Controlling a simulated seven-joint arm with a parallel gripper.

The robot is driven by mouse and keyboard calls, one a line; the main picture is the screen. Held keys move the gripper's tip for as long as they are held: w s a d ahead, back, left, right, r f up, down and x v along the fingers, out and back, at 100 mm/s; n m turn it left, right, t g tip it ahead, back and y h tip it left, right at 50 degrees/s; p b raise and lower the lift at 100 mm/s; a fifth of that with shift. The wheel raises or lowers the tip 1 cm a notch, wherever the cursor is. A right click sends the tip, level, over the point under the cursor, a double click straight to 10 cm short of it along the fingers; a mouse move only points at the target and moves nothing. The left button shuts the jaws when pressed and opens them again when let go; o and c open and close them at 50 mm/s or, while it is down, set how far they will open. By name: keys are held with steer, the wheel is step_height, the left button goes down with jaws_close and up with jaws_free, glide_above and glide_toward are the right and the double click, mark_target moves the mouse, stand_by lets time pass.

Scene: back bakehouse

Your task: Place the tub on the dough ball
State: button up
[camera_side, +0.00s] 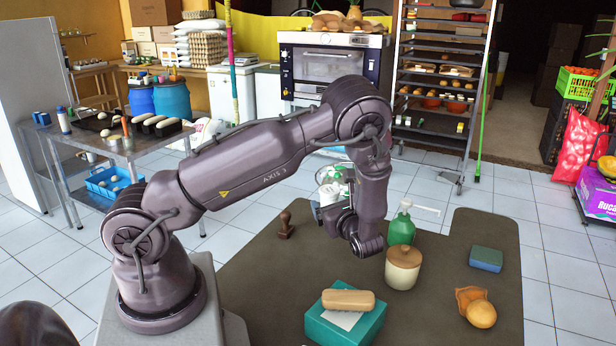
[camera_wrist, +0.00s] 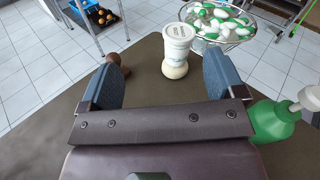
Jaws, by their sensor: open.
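The white tub (camera_wrist: 179,42), with print on its side, stands upright in the wrist view beyond my fingers. Right under it is a cream dough ball (camera_wrist: 174,69) on the dark worktop. The tub appears to rest on top of the ball. My gripper (camera_wrist: 163,60) is open and empty, its two blue fingers wide apart, with the tub and ball showing in the gap between them, farther off.
A brown stamp (camera_side: 285,226) stands left of my gripper. A green pump bottle (camera_side: 401,229) and a lidded jar (camera_side: 402,272) stand to the right. A wire bowl (camera_wrist: 222,38) of green-and-white items is behind the tub. A teal box (camera_side: 322,328) bears a brush (camera_side: 348,299).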

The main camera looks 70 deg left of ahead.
steer(key=s+d+r+n+t+h, duration=0.2)
steer(key=s+d+r+n+h, duration=0.6)
steer(key=d+r, duration=0.3)
steer(key=s+d+r+n+t+h, duration=0.3)
steer(key=s+d+r+n+h, duration=0.5)
steer(key=d+r, duration=0.3)
steer(key=shift+r+h, duration=0.3)
steer(key=shift+h, duration=0.2)
